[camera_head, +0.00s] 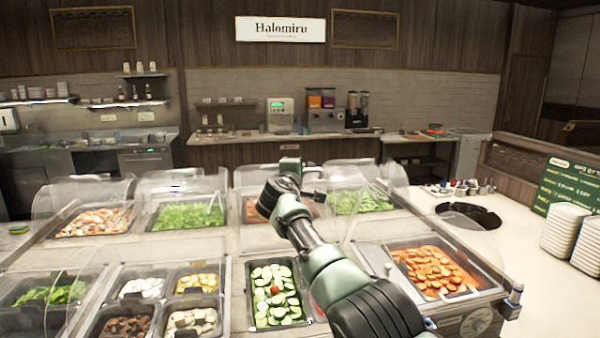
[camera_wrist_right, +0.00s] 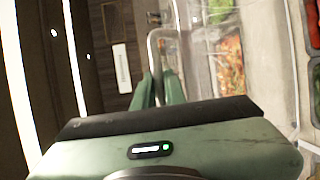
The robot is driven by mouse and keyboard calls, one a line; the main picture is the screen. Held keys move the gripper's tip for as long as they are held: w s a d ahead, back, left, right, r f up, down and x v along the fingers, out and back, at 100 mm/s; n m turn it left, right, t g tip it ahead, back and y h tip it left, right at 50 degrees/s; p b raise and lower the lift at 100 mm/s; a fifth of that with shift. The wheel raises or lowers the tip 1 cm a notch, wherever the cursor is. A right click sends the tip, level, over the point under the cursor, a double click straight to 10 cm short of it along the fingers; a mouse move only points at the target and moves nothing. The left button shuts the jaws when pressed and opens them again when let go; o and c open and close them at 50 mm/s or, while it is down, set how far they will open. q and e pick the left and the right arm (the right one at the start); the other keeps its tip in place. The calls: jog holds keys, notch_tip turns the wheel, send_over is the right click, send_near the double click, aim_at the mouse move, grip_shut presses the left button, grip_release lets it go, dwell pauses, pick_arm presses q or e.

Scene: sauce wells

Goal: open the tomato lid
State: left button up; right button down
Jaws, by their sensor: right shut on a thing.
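My right gripper (camera_head: 290,172) reaches over the salad counter to the back row. In the right wrist view its green fingers (camera_wrist_right: 157,92) are shut on a pale, bent handle bar (camera_wrist_right: 153,48). Clear lid panels stand beside the bar, and their edges are hard to make out. A narrow strip of red food (camera_head: 316,305), possibly tomato, shows between the cucumber well and my right arm; the arm hides most of it. I cannot tell for sure which well the held handle belongs to. My left gripper is not in view.
The cucumber well (camera_head: 275,292) and the carrot well (camera_head: 435,270) lie uncovered in front. Clear hoods (camera_head: 195,187) stand over the back wells. A stack of white plates (camera_head: 565,231) and a green menu board (camera_head: 570,190) are at the right.

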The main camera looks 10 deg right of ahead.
jog(key=c, duration=1.7)
grip_release()
jog(key=shift+w+f, duration=0.1)
jog(key=shift+c, duration=0.2)
jog(key=shift+a, duration=0.1)
jog(key=b+v, duration=0.4)
jog(key=v, duration=0.3)
jog(key=shift+s+b, duration=0.3)
jog(key=shift+s, duration=0.1)
jog(key=shift+f, duration=0.1)
